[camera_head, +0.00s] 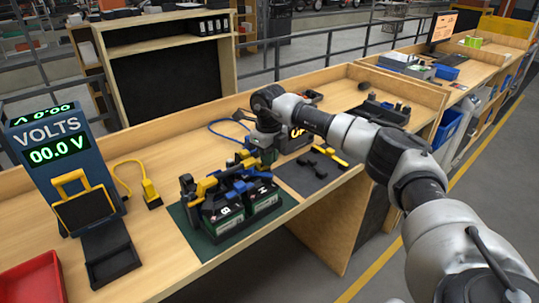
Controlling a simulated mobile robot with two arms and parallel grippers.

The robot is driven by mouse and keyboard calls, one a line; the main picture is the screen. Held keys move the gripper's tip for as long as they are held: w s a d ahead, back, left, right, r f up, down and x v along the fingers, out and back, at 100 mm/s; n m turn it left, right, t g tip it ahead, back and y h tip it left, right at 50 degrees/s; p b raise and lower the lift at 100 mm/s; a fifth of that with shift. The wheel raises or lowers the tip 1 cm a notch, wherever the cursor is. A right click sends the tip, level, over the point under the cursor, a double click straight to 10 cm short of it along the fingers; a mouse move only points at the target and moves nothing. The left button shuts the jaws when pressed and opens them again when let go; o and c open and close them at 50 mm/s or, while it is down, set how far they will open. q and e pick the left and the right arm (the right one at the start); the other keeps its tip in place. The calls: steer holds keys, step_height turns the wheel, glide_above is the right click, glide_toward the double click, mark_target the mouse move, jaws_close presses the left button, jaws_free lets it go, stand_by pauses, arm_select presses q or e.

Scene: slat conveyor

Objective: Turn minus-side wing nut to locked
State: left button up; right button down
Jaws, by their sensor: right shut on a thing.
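Two dark batteries with green labels, one on the left (223,214) and one on the right (264,199), stand side by side on a dark green mat (200,246). Yellow, blue and black fittings crowd their tops. My right gripper (250,165) reaches down from above at the back right of the batteries. It is shut on a small part there, which fits the minus-side wing nut. The wing nut itself is hidden by the gripper and fittings, so its angle cannot be told. My left gripper is out of view.
A blue voltmeter (47,142) reading 00.0 V stands at left, with a yellow-handled black device in front. A yellow connector (151,194) lies between it and the batteries. Black and yellow tools (318,162) lie right of the batteries. A red tray (30,283) sits front left.

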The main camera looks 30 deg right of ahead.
steer(key=shift+a+r+m, duration=0.1)
steer(key=shift+m, duration=1.1)
steer(key=c, duration=1.3)
jaws_free()
steer(key=shift+o, duration=0.2)
steer(key=shift+r, duration=0.5)
step_height(320, 180, up, 10)
steer(key=b, duration=0.2)
steer(key=shift+f, duration=0.15)
